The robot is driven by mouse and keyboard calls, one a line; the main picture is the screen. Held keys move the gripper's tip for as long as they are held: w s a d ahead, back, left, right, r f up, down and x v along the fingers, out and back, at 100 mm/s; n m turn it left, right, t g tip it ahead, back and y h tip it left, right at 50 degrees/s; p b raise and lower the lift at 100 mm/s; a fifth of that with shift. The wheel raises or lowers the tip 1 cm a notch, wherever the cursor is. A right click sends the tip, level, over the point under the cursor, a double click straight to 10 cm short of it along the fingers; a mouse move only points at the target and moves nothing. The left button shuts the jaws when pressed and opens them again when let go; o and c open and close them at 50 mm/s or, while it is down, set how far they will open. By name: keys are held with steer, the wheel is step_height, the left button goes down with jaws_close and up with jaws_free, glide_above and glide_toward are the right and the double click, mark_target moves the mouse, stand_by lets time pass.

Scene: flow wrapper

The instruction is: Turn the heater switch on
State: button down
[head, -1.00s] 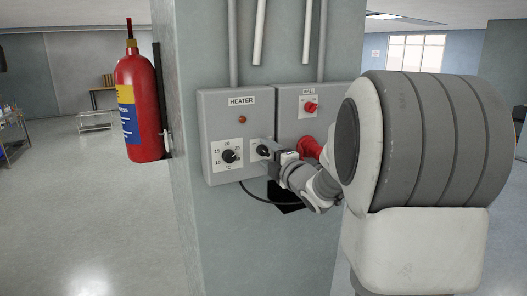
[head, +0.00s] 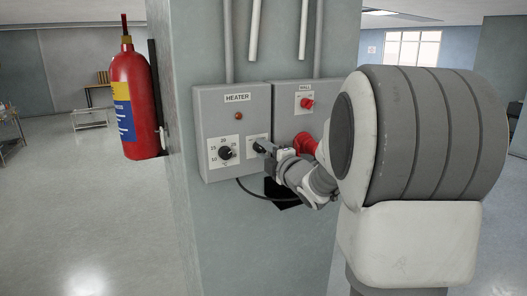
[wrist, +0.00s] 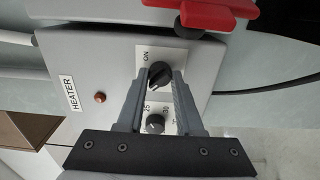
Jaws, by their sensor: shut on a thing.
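The grey heater box (head: 208,120) is mounted on a pillar, with a HEATER label, a small red lamp (head: 239,116) and a temperature dial (head: 225,153). The heater switch (wrist: 159,74) is a black rotary knob on a pale plate. In the wrist view, an ON mark shows beside it, and its exact pointer angle is hard to tell. My gripper (wrist: 161,76) has one finger on each side of the knob and is shut on it. In the head view, my gripper (head: 264,147) partly hides the switch and its plate.
A second grey box (head: 284,98) with a red button (head: 306,104) stands right of the heater box, with a red handle (wrist: 215,14) below. A black cable hangs under the boxes. A fire extinguisher (head: 135,100) is at the pillar's left side.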

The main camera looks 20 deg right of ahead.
steer(key=shift+m, duration=0.3)
steer(key=m+b, duration=0.1)
steer(key=m, duration=0.2)
steer(key=shift+m+b, duration=0.3)
steer(key=shift+b, duration=0.1)
steer(key=m, duration=0.4)
steer(key=shift+m, duration=0.3)
steer(key=m, duration=0.4)
steer(key=shift+p, duration=0.3)
steer(key=m+p, duration=0.1)
steer(key=m, duration=0.4)
steer(key=c, duration=0.6)
jaws_free()
steer(key=shift+o, duration=0.2)
